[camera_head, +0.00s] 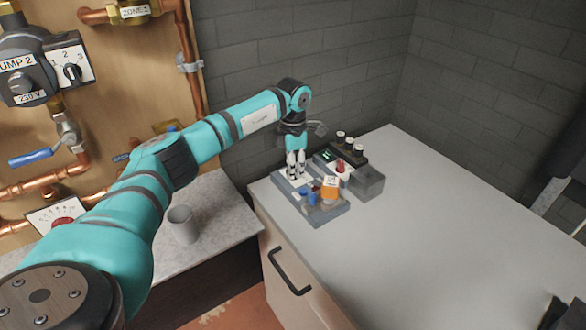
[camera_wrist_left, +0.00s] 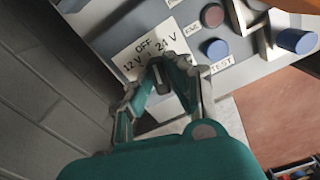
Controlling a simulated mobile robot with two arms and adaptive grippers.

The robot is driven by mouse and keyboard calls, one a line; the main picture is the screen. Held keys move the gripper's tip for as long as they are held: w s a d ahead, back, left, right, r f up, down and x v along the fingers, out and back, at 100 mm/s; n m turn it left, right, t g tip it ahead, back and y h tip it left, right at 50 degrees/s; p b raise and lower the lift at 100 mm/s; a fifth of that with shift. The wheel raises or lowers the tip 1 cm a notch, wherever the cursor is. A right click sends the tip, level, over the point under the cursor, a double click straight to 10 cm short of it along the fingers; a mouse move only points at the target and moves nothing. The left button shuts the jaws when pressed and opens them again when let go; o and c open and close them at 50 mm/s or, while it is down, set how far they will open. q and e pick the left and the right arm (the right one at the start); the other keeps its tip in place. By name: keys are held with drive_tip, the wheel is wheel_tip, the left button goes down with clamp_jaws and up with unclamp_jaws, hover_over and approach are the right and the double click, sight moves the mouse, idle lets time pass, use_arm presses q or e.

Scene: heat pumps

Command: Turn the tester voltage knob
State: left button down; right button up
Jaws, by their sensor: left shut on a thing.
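The tester (camera_head: 320,212) is a grey box on the white counter in the head view, with a small panel of buttons and an orange part on top. In the left wrist view its panel (camera_wrist_left: 115,25) shows a white label reading OFF, 12 V and 24 V. The dark voltage knob (camera_wrist_left: 159,78) sits at that label, partly hidden by the fingers. My left gripper (camera_head: 296,172) points down over the tester's far left part. In the left wrist view the left gripper (camera_wrist_left: 160,80) is shut on the knob. My right gripper is not in view.
A dark grey open box (camera_head: 367,184) and a dark block with several round posts (camera_head: 348,148) stand beside the tester. A grey cup (camera_head: 182,225) stands on the lower stone counter. Copper pipes line the left board.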

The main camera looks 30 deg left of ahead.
use_arm(q)
drive_tip(key=m+b, duration=0.1)
drive_tip(key=m, duration=0.4)
drive_tip(key=shift+r+m, duration=0.1)
drive_tip(key=shift+m, duration=0.3)
idle(0.4)
drive_tip(key=c, duration=1.3)
unclamp_jaws()
drive_tip(key=shift+o, duration=0.2)
wheel_tip(320, 180, up, 12)
